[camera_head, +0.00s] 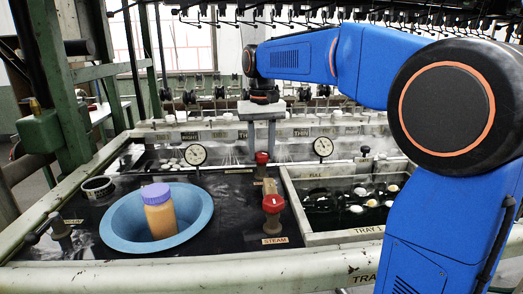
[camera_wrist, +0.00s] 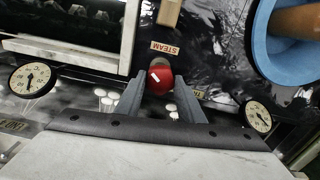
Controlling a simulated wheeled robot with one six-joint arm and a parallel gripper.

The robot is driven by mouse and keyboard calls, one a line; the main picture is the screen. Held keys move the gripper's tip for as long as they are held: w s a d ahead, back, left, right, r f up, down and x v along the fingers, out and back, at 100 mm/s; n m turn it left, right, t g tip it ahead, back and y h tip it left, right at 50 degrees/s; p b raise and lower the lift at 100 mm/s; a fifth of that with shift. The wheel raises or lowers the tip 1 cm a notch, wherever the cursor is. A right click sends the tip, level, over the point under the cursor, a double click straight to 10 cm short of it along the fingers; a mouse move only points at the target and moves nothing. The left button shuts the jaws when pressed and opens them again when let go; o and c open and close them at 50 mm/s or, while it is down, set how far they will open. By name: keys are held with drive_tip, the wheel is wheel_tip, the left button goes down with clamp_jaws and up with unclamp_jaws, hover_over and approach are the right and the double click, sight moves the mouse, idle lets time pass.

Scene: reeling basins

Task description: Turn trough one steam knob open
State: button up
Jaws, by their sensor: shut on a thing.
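Two red knobs stand on the dark deck between the blue basin and the tray. My gripper (camera_head: 262,148) reaches down over the far red knob (camera_head: 262,158). In the wrist view, its grey fingers (camera_wrist: 160,88) are shut on this red knob (camera_wrist: 160,76), one on each side. The knob has a short white mark on top, and a STEAM label (camera_wrist: 165,48) lies beside it. The near red knob (camera_head: 273,204) stands apart and free, with its own STEAM label (camera_head: 275,240) in front. I cannot read a trough number on either.
The blue basin (camera_head: 118,222) at left holds a purple-lidded jar (camera_head: 158,211). A wooden piece (camera_head: 270,186) stands between the knobs. The metal-rimmed tray (camera_head: 345,236) is at right. Dial gauges (camera_head: 195,154) (camera_head: 323,147) flank the far knob.

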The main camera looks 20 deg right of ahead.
sight(262, 153)
drive_tip(key=n, duration=0.3)
drive_tip(key=shift+n, duration=2.1)
drive_tip(key=o, duration=1.1)
drive_tip(key=shift+c, duration=0.2)
wheel_tip(262, 153, up, 12)
